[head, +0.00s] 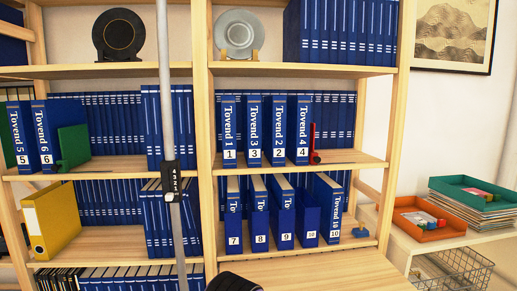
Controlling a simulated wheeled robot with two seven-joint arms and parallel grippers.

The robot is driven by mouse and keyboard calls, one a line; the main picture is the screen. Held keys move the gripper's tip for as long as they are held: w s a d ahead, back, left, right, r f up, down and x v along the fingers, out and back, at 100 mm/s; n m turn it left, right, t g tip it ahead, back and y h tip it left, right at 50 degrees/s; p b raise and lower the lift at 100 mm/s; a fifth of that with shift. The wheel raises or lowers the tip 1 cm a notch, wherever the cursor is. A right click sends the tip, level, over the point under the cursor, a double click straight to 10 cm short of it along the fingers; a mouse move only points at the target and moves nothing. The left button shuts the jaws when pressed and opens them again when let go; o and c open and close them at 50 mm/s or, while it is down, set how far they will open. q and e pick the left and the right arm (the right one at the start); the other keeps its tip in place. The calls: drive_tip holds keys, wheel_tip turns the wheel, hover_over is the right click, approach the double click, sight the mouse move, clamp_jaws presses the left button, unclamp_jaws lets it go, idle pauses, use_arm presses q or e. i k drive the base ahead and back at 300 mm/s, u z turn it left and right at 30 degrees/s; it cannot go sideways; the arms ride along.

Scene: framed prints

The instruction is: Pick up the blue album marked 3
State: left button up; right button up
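The blue album marked 3 (254,131) stands upright on the middle shelf of the right-hand bookcase section, its spine facing me. Its spine reads "Tovend" with a white label. It stands between the blue album marked 1 (229,131) on its left and the blue album marked 2 (279,131) on its right, with small gaps beside it. The album marked 4 (304,129) is further right. Neither of my grippers can be made out. A dark rounded shape (233,282) shows at the bottom edge; I cannot tell what it is.
A red bookend (315,146) stands right of album 4, with bare shelf (355,160) beyond. More blue albums (257,212) stand one shelf below. A pale upright pole (163,60) with a black number tag (171,181) is in front of the bookcase. Trays (428,219) sit at right.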

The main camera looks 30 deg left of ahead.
sight(252, 104)
drive_tip(key=z, duration=0.55)
drive_tip(key=k, duration=1.25)
drive_tip(key=u, duration=0.35)
drive_tip(key=i, duration=0.75)
drive_tip(key=u, duration=0.95)
drive_tip(key=i, duration=0.25)
drive_tip(key=u, duration=0.1)
